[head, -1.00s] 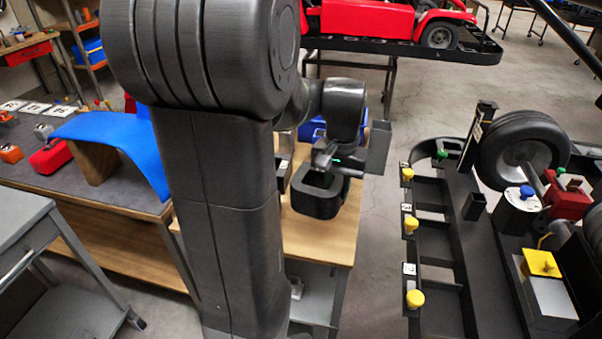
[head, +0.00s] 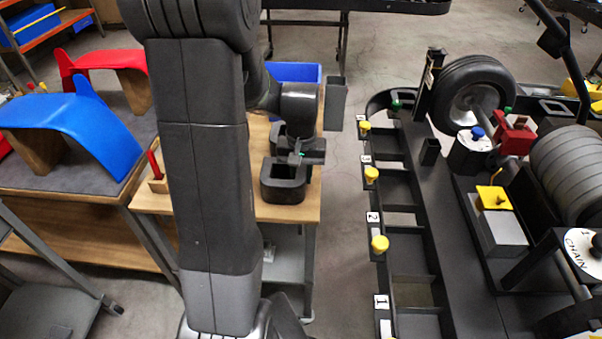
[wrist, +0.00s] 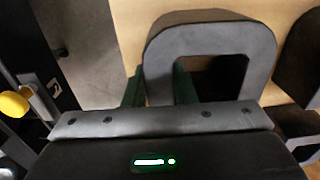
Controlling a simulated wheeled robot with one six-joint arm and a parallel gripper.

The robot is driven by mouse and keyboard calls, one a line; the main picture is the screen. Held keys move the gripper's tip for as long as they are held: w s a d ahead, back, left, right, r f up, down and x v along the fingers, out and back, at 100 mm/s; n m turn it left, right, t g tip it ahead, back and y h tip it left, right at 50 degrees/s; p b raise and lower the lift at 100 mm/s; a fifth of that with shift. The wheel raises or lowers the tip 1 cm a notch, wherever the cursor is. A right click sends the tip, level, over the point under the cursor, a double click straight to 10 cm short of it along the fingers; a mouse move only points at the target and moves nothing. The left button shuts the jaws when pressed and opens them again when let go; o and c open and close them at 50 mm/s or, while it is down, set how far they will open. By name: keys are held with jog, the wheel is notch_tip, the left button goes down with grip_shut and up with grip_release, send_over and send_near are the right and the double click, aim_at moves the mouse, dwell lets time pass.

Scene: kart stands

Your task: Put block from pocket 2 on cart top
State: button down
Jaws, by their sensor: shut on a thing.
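A black block (head: 283,192) with a square opening is at the cart top (head: 232,207), over its right part. My gripper (wrist: 158,88) is shut on one wall of this block, with a green finger on either side of it. The block also shows in the wrist view (wrist: 213,38) against the wood. I cannot tell whether it touches the cart top. A second black block is just behind it in the head view, partly hidden by my gripper. Pocket 2, by its label (head: 373,218) on the kart's side rack, looks empty.
A blue bin (head: 293,72) and a grey upright holder (head: 336,103) are at the cart's far end. A red-handled tool (head: 154,165) stands at its left edge. The kart's pocket rack with yellow knobs (head: 380,243) lies right, across a floor gap.

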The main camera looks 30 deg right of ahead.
jog(key=shift+f, duration=0.15)
jog(key=c, duration=1.2)
grip_release()
notch_tip(320, 180, up, 12)
jog(key=shift+r, duration=0.2)
